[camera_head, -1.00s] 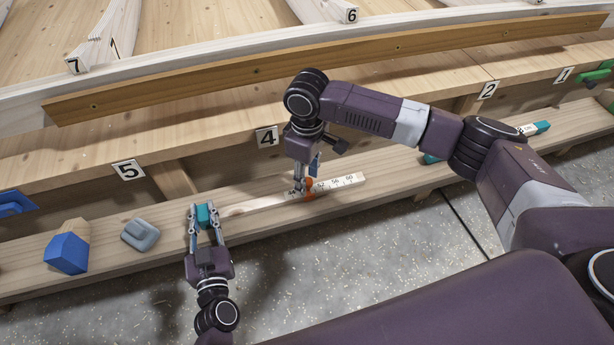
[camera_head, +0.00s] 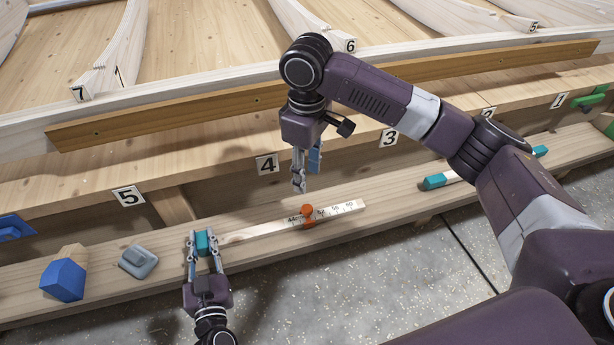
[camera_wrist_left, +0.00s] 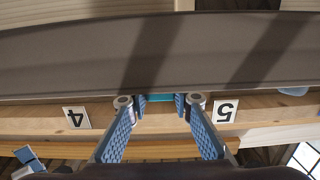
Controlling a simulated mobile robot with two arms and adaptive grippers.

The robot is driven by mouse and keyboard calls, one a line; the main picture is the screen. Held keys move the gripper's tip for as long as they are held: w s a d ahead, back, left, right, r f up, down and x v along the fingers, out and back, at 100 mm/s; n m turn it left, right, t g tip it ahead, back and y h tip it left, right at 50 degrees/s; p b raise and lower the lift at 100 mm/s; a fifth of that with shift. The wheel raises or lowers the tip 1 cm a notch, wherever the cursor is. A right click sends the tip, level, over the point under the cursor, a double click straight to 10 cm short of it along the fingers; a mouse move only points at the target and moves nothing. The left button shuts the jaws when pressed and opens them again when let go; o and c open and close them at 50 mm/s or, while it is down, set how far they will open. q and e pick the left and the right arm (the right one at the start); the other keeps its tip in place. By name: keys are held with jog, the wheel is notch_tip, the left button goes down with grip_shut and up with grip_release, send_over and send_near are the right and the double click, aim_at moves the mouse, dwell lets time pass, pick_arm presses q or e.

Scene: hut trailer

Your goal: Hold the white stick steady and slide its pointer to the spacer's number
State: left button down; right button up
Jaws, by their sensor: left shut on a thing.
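The white stick (camera_head: 262,227) lies along the wooden ledge, with a teal end block (camera_head: 203,243) at its left and printed numbers on its right part. My left gripper (camera_head: 203,240) is shut on the teal block, which also shows between the fingers in the left wrist view (camera_wrist_left: 160,97). An orange pointer (camera_head: 308,215) sits on the stick among the numbers, near 52; the exact reading is too small to tell. My right gripper (camera_head: 305,182) hangs just above the pointer, apart from it, its fingers apart and empty. I cannot tell which thing is the spacer.
A grey-blue block (camera_head: 138,262) and a blue-ended wooden piece (camera_head: 64,278) lie left of my left gripper. Another teal-ended stick (camera_head: 436,181) lies further right on the ledge (camera_head: 390,197). Number plates such as 4 (camera_head: 266,164) and 5 (camera_head: 128,196) line the beam above.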

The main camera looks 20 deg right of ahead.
pick_arm(q)
jog(key=c, duration=1.6)
grip_release()
